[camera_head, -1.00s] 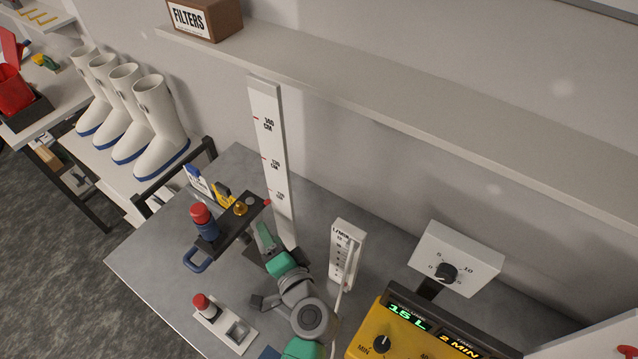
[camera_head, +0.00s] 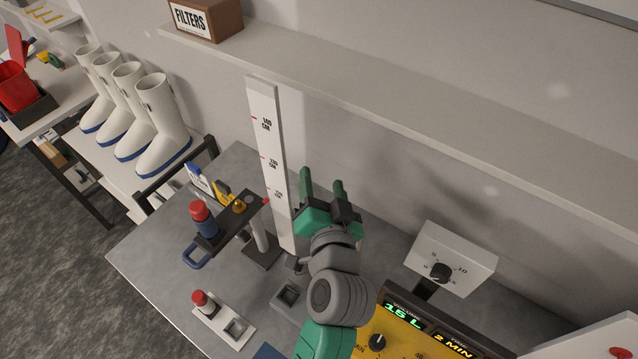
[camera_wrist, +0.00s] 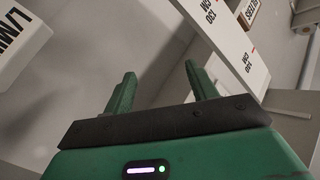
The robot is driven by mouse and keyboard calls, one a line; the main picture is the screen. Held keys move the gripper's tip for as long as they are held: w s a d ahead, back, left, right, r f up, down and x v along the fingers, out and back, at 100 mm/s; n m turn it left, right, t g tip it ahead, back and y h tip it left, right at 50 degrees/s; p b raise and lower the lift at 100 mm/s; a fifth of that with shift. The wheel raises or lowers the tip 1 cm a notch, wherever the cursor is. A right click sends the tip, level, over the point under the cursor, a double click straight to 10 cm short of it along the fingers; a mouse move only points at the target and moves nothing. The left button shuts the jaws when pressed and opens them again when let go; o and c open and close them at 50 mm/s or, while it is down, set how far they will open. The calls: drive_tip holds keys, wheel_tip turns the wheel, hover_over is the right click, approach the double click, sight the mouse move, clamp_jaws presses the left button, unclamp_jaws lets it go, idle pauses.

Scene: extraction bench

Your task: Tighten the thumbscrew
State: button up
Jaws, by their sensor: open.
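A dark bracket (camera_head: 226,222) stands out from a grey post (camera_head: 262,236) in front of the tall white centimetre scale (camera_head: 268,150). A small brass knob (camera_head: 239,206), which looks like the thumbscrew, sits on top of the bracket near its red pointer (camera_head: 265,201). I cannot tell how tight it is. My gripper (camera_head: 322,182) is open and empty, raised to the right of the scale and apart from the knob. In the wrist view the open fingers (camera_wrist: 160,72) point towards the wall, with the scale (camera_wrist: 222,35) beyond. The knob is not visible there.
A blue, red-capped sampler (camera_head: 205,220) sits on the bracket. A second red-topped item (camera_head: 201,300) stands on a white tray in front. The yellow control box (camera_head: 398,335) and white dial box (camera_head: 455,258) are at right. A shelf (camera_head: 400,100) runs above.

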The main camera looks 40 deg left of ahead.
drive_tip(key=shift+d+r, duration=0.1)
drive_tip(key=shift+r, duration=0.05)
idle(0.3)
drive_tip(key=w+d+f+t+h+p, duration=0.3)
drive_tip(key=w+d+t+h, duration=0.1)
drive_tip(key=w+d+h, duration=0.25)
drive_tip(key=n+g+y+p, duration=0.3)
drive_tip(key=n+g+y, duration=0.8)
drive_tip(key=n, duration=2)
approach(245, 243)
drive_tip(key=x, duration=0.4)
drive_tip(key=shift+a+f, duration=0.1)
drive_tip(key=shift+a, duration=0.25)
drive_tip(key=b+x, duration=0.1)
drive_tip(key=x, duration=0.6)
drive_tip(key=shift+w+a+b, duration=0.3)
drive_tip(key=shift+b, duration=0.1)
